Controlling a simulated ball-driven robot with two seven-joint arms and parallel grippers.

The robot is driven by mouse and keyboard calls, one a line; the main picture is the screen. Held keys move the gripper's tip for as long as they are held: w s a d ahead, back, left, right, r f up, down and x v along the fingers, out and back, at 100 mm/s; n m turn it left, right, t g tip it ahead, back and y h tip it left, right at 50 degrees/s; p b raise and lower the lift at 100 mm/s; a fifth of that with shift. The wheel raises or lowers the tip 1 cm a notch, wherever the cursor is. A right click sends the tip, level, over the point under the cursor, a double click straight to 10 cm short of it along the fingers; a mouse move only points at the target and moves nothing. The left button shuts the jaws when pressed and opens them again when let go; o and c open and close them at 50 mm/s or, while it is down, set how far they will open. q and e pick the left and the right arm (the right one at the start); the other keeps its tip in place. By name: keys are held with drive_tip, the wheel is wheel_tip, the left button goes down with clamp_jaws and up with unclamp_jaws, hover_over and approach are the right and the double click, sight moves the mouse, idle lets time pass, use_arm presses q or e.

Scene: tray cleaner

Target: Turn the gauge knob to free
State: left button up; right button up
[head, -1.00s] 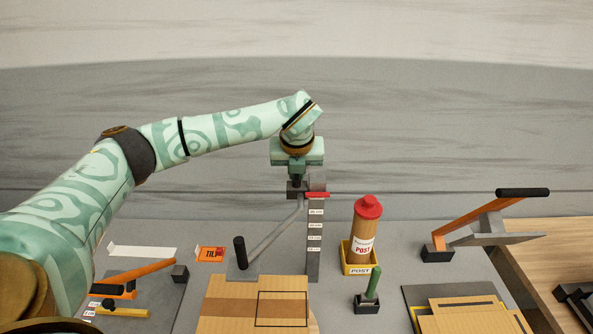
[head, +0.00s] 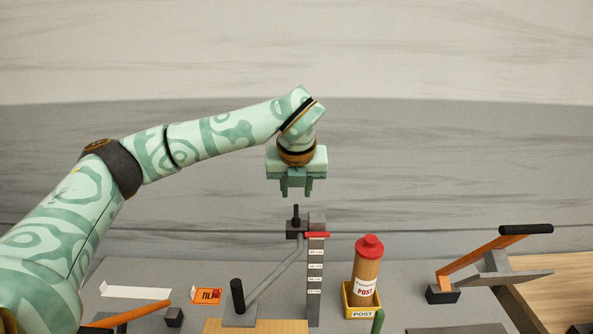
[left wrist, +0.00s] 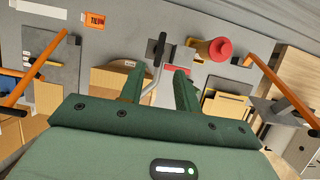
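The gauge is a grey post (head: 315,285) with white scale labels and a red pointer (head: 317,235) near its top. The gauge knob (head: 295,215) is a small black upright handle on a dark block at the left of the post top. My left gripper (head: 296,192) hangs straight above the knob, fingers downward, open and empty, with a visible gap to the knob. In the left wrist view the two green fingers (left wrist: 158,72) are apart with nothing between their tips. My right gripper is out of view.
A grey bar with a black-gripped lever (head: 238,296) stands left of the post. An orange lever (head: 475,262) is farther right. An orange tilt label (head: 207,296) lies left.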

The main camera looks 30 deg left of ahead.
use_arm(q)
drive_tip(key=v, duration=0.7)
drive_tip(key=shift+r, duration=0.25)
drive_tip(key=shift+f, duration=0.1)
